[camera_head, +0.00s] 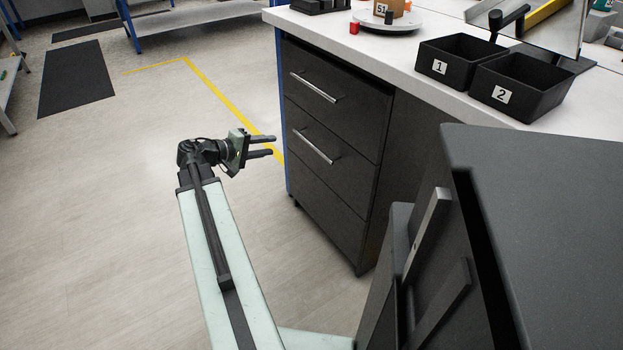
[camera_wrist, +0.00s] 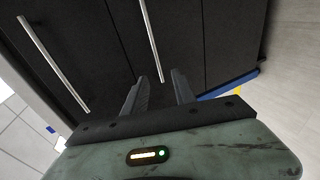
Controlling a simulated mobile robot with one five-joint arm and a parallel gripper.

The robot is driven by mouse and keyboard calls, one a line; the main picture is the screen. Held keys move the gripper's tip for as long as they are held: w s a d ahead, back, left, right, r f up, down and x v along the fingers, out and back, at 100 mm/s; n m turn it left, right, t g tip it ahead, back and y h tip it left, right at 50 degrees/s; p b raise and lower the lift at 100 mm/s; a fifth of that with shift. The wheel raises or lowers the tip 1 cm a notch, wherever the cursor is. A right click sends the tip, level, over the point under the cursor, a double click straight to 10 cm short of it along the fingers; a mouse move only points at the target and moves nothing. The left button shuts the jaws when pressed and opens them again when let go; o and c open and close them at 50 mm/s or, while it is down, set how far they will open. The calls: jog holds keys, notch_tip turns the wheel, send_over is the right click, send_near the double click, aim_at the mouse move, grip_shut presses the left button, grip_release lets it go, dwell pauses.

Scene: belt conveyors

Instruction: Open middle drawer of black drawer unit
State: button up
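The black drawer unit (camera_head: 345,118) stands under a white worktop, with its drawers looking shut. The middle drawer (camera_head: 330,168) has a silver bar handle (camera_head: 314,147), and the top drawer (camera_head: 335,75) has a similar handle (camera_head: 313,87) above it. In the wrist view the middle handle (camera_wrist: 150,40) runs down toward the space between my fingertips; the top handle (camera_wrist: 52,63) is to the left. My gripper (camera_head: 273,146) is open and empty, left of the middle handle with its fingers pointing at the drawer fronts. A gap shows between them in the head view.
Black bins marked 1 (camera_head: 440,68) and 2 (camera_head: 503,95) sit on the worktop (camera_head: 400,62), near a round turntable (camera_head: 388,27) with a box. A blue leg (camera_head: 281,110) stands at the unit's left edge. The floor (camera_head: 120,200) to the left is clear.

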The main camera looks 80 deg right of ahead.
jog(key=g+b, duration=0.2)
jog(key=b, duration=0.1)
send_near(311, 146)
jog(key=s+d+f, duration=0.1)
jog(key=s+d, duration=0.1)
jog(key=shift+m, duration=0.3)
jog(key=b+x, duration=0.1)
jog(key=x, duration=0.6)
jog(key=shift+s+d, duration=0.2)
jog(key=shift+d, duration=0.1)
grip_shut()
dwell(0.3)
